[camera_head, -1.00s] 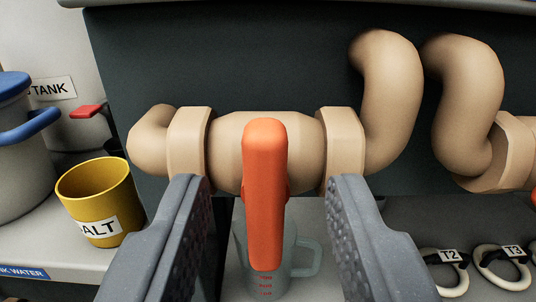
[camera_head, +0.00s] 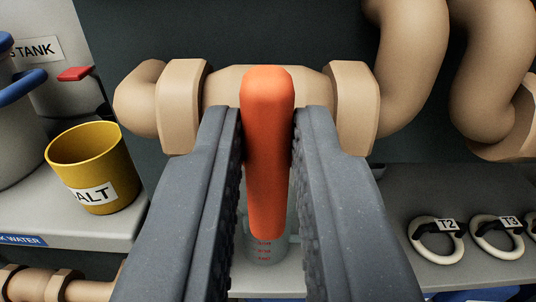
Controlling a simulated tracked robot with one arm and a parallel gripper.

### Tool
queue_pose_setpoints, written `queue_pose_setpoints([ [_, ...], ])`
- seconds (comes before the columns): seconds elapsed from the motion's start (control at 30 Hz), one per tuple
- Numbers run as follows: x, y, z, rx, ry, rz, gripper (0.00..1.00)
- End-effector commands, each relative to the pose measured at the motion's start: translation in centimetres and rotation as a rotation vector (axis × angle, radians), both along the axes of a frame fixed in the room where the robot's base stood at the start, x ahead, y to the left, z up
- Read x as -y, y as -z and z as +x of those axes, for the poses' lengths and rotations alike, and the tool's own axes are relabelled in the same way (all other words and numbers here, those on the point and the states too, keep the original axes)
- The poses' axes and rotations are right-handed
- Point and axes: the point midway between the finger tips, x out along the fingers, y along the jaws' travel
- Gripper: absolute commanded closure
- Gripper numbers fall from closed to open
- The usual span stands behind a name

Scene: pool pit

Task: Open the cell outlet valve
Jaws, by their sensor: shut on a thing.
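The valve's orange lever handle (camera_head: 268,150) is in the middle of the view, in front of a horizontal tan pipe (camera_head: 225,88) with collars on both sides. The handle's long part points toward me and down, crossing the pipe in the picture. My gripper (camera_head: 268,118) is shut on the handle, with one grey textured finger against each side. The fingers hide part of the pipe's lower side and of what lies behind.
A yellow cup labelled "ALT" (camera_head: 92,170) stands on a shelf at left, beside a grey pot with a blue handle (camera_head: 18,130). Rings tagged T2 (camera_head: 436,240) and T3 (camera_head: 497,237) lie at lower right. A clear measuring jug (camera_head: 265,250) stands below the handle. Curved pipes (camera_head: 415,60) rise at right.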

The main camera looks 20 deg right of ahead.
Motion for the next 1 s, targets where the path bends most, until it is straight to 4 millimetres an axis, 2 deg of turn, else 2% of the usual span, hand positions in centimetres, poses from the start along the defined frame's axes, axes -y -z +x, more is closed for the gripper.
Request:
queue_pose_setpoints([
  [0.37, -0.2, -0.4, 0.0, -0.053, 0.001, -0.165, 1.00],
  [1.0, -1.2, 0.0, 0.3, -0.201, -0.002, -0.691, 1.00],
])
